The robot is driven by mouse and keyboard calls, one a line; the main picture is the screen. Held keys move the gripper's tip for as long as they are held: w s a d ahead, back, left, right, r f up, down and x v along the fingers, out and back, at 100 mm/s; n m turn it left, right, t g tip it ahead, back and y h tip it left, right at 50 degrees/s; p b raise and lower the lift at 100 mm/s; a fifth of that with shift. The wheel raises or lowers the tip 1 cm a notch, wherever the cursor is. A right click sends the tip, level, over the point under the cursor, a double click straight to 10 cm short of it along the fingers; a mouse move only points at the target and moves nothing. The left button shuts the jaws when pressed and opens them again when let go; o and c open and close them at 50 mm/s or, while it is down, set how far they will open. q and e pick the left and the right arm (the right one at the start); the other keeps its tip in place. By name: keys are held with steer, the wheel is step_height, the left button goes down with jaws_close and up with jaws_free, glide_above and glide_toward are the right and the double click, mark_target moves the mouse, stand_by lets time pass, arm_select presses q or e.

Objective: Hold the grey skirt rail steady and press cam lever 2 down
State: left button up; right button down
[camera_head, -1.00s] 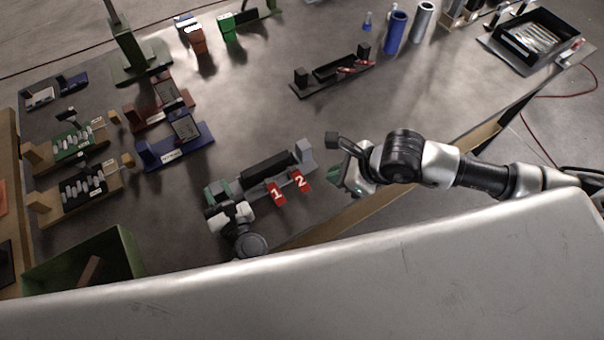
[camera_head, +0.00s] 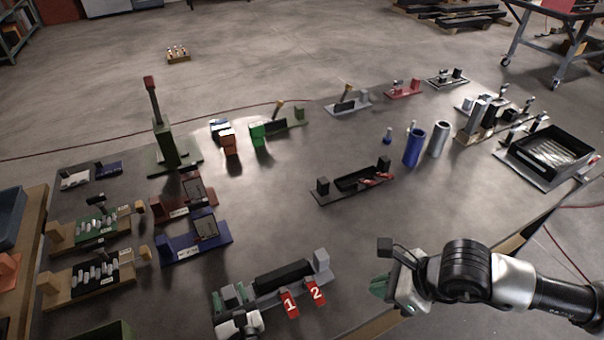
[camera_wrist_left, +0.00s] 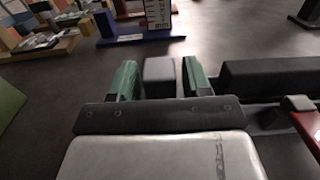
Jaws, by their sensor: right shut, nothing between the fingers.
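The fixture with the grey rail (camera_head: 262,301) lies near the table's front edge, with a long black block (camera_head: 283,276) along it and a grey block (camera_head: 321,261) at its right end. Red levers marked 1 (camera_head: 289,304) and 2 (camera_head: 316,292) stick out at its front. My left gripper (camera_head: 229,296) is at the rail's left end. In the left wrist view its green fingers (camera_wrist_left: 160,80) stand apart on either side of a grey end block (camera_wrist_left: 160,69), with narrow gaps visible. My right gripper (camera_head: 379,287) is shut and empty, right of the fixture and apart from lever 2.
A blue stand (camera_head: 190,246) and a tan holder (camera_head: 85,284) stand left of the fixture. A dark fixture with red levers (camera_head: 350,184) lies behind it. Blue (camera_head: 414,146) and silver (camera_head: 438,140) cylinders stand further back. Bare table lies between the two fixtures.

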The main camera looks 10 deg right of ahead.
arm_select(q)
steer(key=shift+o, duration=0.8)
